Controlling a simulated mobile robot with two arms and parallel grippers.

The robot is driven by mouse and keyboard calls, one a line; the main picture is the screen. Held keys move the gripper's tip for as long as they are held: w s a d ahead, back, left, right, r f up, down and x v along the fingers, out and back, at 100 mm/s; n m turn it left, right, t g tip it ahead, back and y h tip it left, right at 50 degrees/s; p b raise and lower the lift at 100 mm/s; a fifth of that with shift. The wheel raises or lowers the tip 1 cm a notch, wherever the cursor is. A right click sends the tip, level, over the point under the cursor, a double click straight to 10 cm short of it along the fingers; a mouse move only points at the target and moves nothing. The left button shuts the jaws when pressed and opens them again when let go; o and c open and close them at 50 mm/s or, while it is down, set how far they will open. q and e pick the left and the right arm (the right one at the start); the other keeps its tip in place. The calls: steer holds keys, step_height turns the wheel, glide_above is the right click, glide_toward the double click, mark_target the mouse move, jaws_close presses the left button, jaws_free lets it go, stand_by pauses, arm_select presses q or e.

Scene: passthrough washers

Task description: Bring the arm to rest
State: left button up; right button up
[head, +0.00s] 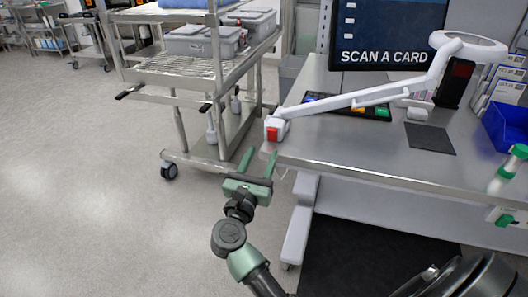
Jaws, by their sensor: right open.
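My right gripper (258,165) is at the middle of the head view, on a green and black arm that comes up from the bottom. Its two green fingers are apart, with nothing between them. It is in front of the near left corner of the steel table (350,143); I cannot tell whether it touches the edge.
A white jointed arm with a ring head (375,95) reaches over the table. A screen (390,35), a dark mat (429,139) and a blue bin (508,128) are there. A wire cart (190,75) with grey boxes stands behind. The floor at left is clear.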

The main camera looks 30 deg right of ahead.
stand_by(0.4)
steer(key=w+a+f+n+t+y+p, duration=0.1)
steer(key=a+f+n+t+y, duration=0.25)
steer(key=f+n, duration=0.5)
steer(key=w+a+f+n+t+y, duration=0.2)
steer(key=a+f+n+y, duration=0.4)
steer(key=n, duration=0.4)
steer(key=s+a+f+n+g+y, duration=0.25)
steer(key=f+n, duration=0.25)
steer(key=f, duration=0.3)
steer(key=s+a+f+n+g+y+p, duration=0.1)
steer(key=s+f+n, duration=0.35)
steer(key=f, duration=0.25)
steer(key=s+a+f+n+g+y, duration=0.1)
steer(key=s+f+n+y, duration=0.15)
steer(key=f+n, duration=0.4)
steer(key=s+f+n+g, duration=0.7)
steer(key=s+f+n, duration=0.1)
steer(key=s+f, duration=1.15)
steer(key=s+d+f+n+g, duration=0.2)
steer(key=s+d+n+g, duration=0.1)
steer(key=s, duration=0.8)
steer(key=s+d+f+n+g+p, duration=0.1)
steer(key=s+d+f+n+g, duration=0.2)
steer(key=s, duration=0.7)
steer(key=shift+s+f, duration=0.2)
steer(key=shift+s, duration=0.15)
